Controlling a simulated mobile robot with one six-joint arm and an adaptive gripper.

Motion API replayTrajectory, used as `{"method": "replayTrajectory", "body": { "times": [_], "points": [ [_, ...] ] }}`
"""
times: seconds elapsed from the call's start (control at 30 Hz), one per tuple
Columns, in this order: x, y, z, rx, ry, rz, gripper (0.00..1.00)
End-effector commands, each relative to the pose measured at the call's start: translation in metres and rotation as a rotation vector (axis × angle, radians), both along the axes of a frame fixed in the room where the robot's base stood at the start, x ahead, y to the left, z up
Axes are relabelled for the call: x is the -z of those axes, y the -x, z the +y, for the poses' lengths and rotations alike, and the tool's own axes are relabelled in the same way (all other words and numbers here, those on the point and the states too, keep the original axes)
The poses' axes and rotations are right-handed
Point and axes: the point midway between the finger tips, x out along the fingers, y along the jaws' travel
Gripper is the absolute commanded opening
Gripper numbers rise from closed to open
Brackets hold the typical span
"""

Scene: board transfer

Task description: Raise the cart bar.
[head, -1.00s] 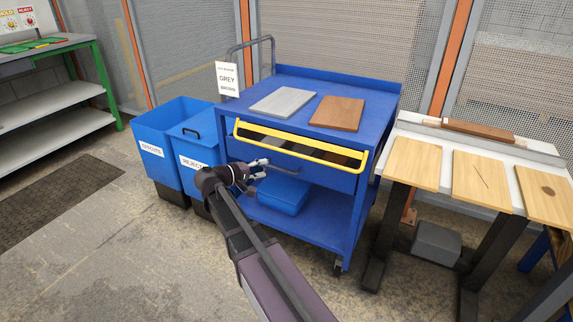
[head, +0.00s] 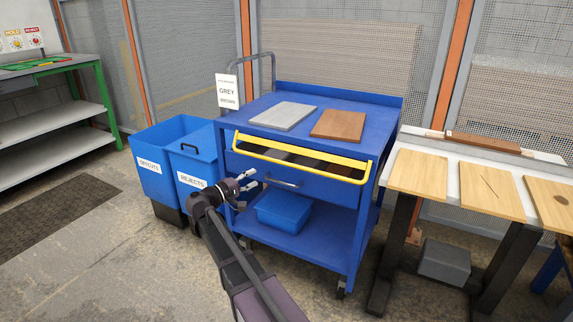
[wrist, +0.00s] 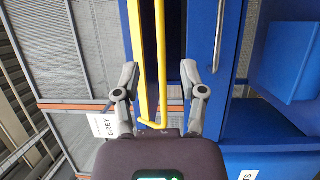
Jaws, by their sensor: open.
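The yellow cart bar (head: 300,159) runs across the upper front of the blue cart (head: 340,225), above the drawer with the grey handle (head: 283,184). My gripper (head: 252,181) is open and empty in front of the cart's left front side, below the bar's left end. In the wrist view, my gripper (wrist: 160,70) has its two fingers spread wide. The yellow bar (wrist: 139,50) appears as two yellow strips in the gap between the fingers. I see no contact, and the depth between fingers and bar is hard to tell.
A grey board (head: 283,116) and a brown board (head: 338,125) lie on the cart top. A blue box (head: 284,212) sits on its lower shelf. Blue bins stand at left, including REJECTS (head: 192,160). A bench with light boards (head: 418,173) stands at right. Floor in front is free.

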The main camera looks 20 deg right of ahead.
Motion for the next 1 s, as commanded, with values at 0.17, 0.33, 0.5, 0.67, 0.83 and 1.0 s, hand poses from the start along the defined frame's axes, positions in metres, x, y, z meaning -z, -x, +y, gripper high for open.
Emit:
{"method": "replayTrajectory", "body": {
  "times": [0.17, 0.33, 0.5, 0.67, 0.83, 1.0],
  "points": [
    [0.0, -0.002, -0.006, 0.001, -0.001, 0.0, 0.54],
    [-0.001, -0.006, -0.021, 0.002, -0.001, 0.0, 0.54],
    [-0.003, -0.012, -0.042, 0.003, -0.001, 0.0, 0.54],
    [-0.004, -0.018, -0.065, 0.003, -0.001, 0.0, 0.54],
    [-0.006, -0.024, -0.089, 0.004, -0.001, 0.0, 0.54],
    [-0.007, -0.03, -0.111, 0.003, -0.001, 0.0, 0.54]
  ]
}}
